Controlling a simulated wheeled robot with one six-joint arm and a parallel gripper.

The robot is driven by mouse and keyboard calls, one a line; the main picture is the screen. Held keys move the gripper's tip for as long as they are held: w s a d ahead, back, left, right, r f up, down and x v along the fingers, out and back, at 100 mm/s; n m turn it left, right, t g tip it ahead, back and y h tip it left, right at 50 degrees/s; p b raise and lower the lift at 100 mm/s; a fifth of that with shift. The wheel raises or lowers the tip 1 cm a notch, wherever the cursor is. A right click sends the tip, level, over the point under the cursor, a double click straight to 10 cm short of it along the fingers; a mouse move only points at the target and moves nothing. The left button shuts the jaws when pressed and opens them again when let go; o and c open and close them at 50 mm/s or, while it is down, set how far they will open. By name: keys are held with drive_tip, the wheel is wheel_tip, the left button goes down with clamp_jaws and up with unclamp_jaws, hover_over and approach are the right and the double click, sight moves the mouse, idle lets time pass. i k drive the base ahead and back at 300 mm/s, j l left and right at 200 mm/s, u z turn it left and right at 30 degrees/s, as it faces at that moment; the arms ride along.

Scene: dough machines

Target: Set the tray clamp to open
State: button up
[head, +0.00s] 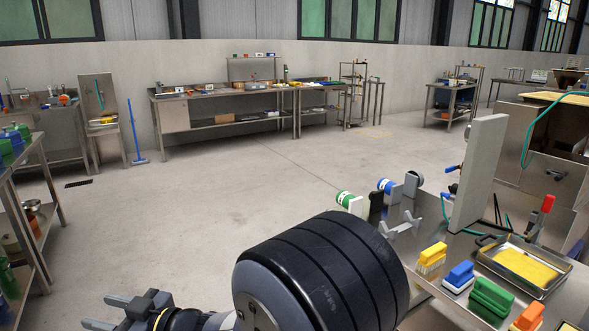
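The handle points up, tilted slightly right. The tray holds a flat yellow layer. I cannot tell whether the clamp's arm presses on the tray rim. My gripper (95,311) is at the lower left, far from the clamp, with its two fingers apart and nothing between them. My dark arm link (320,270) fills the lower middle and hides part of the bench.
Yellow (432,254), blue (459,274) and green (491,294) brushes stand in front of the tray. A tall grey panel (479,172) rises behind them. A shelf rack (40,225) stands at the left. The floor in the middle is clear.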

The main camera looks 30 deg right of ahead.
sight(549, 201)
drive_tip(key=k+l+u, duration=0.15)
drive_tip(key=k+u, duration=0.95)
drive_tip(key=u, duration=0.15)
drive_tip(key=k+j+u, duration=0.25)
drive_tip(key=u, duration=0.15)
drive_tip(key=k+l+u, duration=0.15)
drive_tip(key=k+u, duration=0.3)
drive_tip(key=k+l+u, duration=0.1)
drive_tip(key=u, duration=0.4)
drive_tip(key=k+j+u, duration=0.15)
drive_tip(key=k+u, duration=0.3)
drive_tip(key=k+j+u, duration=0.2)
drive_tip(key=k+u, duration=0.25)
drive_tip(key=k+l+u, duration=0.15)
drive_tip(key=u, duration=0.3)
drive_tip(key=k+l+u, duration=0.1)
drive_tip(key=k+u, duration=0.15)
drive_tip(key=u, duration=0.2)
drive_tip(key=k+u, duration=0.2)
drive_tip(key=u, duration=0.25)
drive_tip(key=k+u, duration=0.2)
drive_tip(key=u, duration=5.3)
drive_tip(key=i, duration=0.05)
